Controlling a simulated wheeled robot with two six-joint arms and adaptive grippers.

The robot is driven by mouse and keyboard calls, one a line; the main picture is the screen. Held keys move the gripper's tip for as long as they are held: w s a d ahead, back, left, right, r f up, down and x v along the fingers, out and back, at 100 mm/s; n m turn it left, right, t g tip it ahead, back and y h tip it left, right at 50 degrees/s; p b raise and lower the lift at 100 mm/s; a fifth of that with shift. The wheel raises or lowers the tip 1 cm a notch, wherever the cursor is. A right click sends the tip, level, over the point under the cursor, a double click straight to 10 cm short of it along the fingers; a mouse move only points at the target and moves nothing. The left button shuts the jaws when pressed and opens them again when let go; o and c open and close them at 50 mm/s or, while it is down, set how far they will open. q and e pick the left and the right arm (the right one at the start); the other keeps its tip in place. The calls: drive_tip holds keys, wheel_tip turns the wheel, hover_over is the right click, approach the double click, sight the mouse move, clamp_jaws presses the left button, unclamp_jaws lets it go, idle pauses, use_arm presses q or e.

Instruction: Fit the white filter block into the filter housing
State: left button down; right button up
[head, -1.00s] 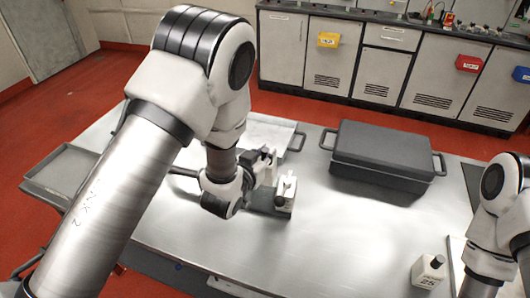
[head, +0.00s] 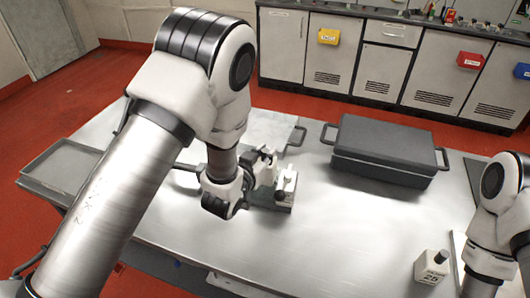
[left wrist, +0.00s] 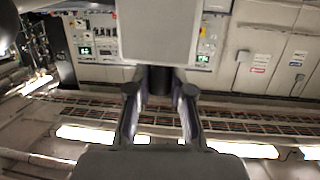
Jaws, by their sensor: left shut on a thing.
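My left gripper (head: 266,167) is above the left-middle of the steel table. It is shut on a white block (head: 287,186) with a dark knob, which I take as the filter block. In the left wrist view, the gripper's two fingers (left wrist: 160,100) close around a dark stub under a pale block (left wrist: 158,28). A low grey base (head: 262,197), perhaps the filter housing, shows partly beneath the gripper and block. I cannot tell whether the block is seated in it or just above. The right arm shows at the right edge, but its gripper is out of view.
A dark lidded case (head: 385,150) with side handles stands at the back right. A white labelled block (head: 431,267) with a black knob stands at the front right. A grey tray (head: 62,168) is at the left edge. The front middle of the table is clear.

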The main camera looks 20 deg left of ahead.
use_arm(q)
drive_tip(key=shift+f+b, duration=2.3)
drive_tip(key=shift+f, duration=0.7)
drive_tip(key=c, duration=1)
unclamp_jaws()
drive_tip(key=shift+o, duration=0.2)
drive_tip(key=v, duration=0.7)
drive_tip(key=shift+s, duration=0.25)
drive_tip(key=shift+r, duration=0.1)
